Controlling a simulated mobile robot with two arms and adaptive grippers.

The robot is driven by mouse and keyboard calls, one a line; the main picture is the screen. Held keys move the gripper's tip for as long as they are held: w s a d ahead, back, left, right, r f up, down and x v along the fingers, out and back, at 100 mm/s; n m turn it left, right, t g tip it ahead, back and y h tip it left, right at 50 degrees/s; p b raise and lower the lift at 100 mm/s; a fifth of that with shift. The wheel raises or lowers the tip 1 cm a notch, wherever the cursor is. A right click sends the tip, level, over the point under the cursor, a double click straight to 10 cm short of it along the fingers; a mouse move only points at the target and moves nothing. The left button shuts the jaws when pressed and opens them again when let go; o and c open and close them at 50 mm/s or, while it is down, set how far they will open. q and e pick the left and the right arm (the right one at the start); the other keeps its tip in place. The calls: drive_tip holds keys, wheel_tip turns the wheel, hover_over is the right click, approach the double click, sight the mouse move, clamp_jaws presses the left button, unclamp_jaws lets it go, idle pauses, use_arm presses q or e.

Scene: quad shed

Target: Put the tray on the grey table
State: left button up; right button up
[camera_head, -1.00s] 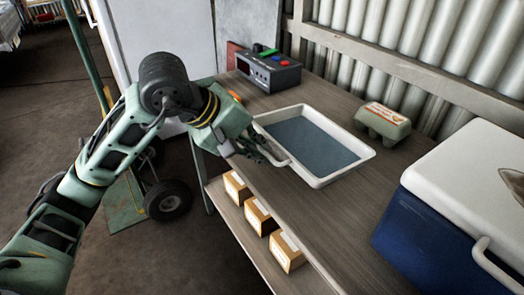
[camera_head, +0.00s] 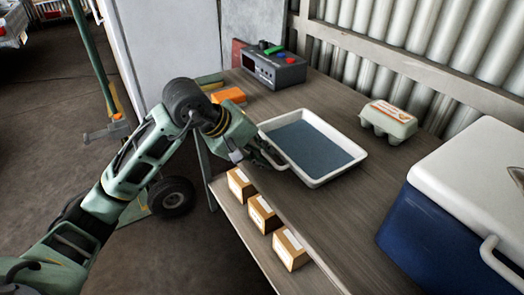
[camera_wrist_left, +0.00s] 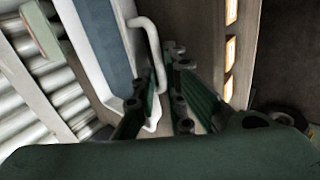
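The white tray (camera_head: 318,148) with a blue-grey inside lies flat on a grey-brown wooden table (camera_head: 347,218). My left gripper (camera_head: 274,158) is at the tray's near-left edge. In the left wrist view, the tray (camera_wrist_left: 98,62) shows its long side and a white bar handle (camera_wrist_left: 152,42). The two dark green fingers of the gripper (camera_wrist_left: 166,85) stand apart, with the lower end of the handle in the gap between them. Whether they touch the handle cannot be told. My right gripper is in no view.
A blue and white cooler (camera_head: 432,225) stands at the right, an egg carton (camera_head: 388,121) behind the tray. A dark device (camera_head: 273,69) and an orange object (camera_head: 229,96) are at the far end. Small boxes (camera_head: 263,214) sit on a lower shelf. A wall backs the table.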

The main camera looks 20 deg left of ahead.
use_arm(q)
drive_tip(key=shift+s+a+r, duration=0.15)
drive_tip(key=shift+a+r, duration=0.05)
drive_tip(key=shift+r, duration=0.2)
drive_tip(key=v, duration=1.1)
drive_tip(key=shift+p, duration=0.35)
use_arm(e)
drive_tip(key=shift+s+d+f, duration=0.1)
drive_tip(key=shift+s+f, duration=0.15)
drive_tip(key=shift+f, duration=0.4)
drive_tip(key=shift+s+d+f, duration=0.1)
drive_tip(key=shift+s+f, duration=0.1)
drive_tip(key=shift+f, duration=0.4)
use_arm(q)
drive_tip(key=shift+s, duration=0.1)
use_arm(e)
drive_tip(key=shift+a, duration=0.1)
